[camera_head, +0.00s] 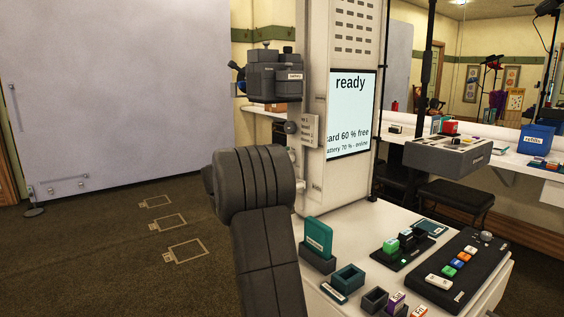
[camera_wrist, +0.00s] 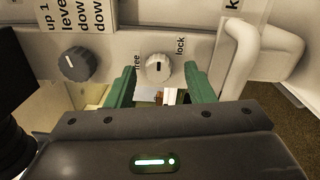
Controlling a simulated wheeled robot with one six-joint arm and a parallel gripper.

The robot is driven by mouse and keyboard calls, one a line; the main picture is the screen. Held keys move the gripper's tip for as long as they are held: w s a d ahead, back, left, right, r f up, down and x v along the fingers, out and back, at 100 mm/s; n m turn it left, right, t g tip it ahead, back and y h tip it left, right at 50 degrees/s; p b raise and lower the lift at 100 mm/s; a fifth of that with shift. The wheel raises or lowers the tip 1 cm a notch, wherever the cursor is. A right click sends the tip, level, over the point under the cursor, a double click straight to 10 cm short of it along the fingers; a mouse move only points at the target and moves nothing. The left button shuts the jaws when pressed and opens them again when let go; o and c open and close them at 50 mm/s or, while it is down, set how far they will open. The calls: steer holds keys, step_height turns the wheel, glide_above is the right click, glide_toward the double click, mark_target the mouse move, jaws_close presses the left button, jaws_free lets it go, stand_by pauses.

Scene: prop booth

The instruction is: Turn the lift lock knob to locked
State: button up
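The lift lock knob (camera_wrist: 158,68) is a small white dial with a dark mark, on a pale panel in the wrist view. The word "free" is printed at its left and "lock" at its upper right. The dark mark looks about upright in the picture, between the two words; I cannot tell its exact setting. My gripper (camera_wrist: 160,72) is open, with one green finger on each side of the knob and a visible gap on both sides. In the head view my grey arm hides the gripper and the knob.
A dark grey knob (camera_wrist: 75,63) sits left of the lock knob, under a printed label plate (camera_wrist: 90,14). A white handle (camera_wrist: 268,62) stands out close on the right. In the head view, a white counter (camera_head: 348,222) carries holders and a button panel (camera_head: 436,272).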

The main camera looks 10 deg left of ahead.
steer(key=p+v, duration=0.2)
steer(key=v, duration=1.2)
steer(key=shift+d, duration=0.1)
steer(key=b+x, duration=0.2)
steer(key=x, duration=1.1)
steer(key=shift+w+d, duration=0.15)
steer(key=shift+w, duration=0.1)
steer(key=shift+w+d+r, duration=0.1)
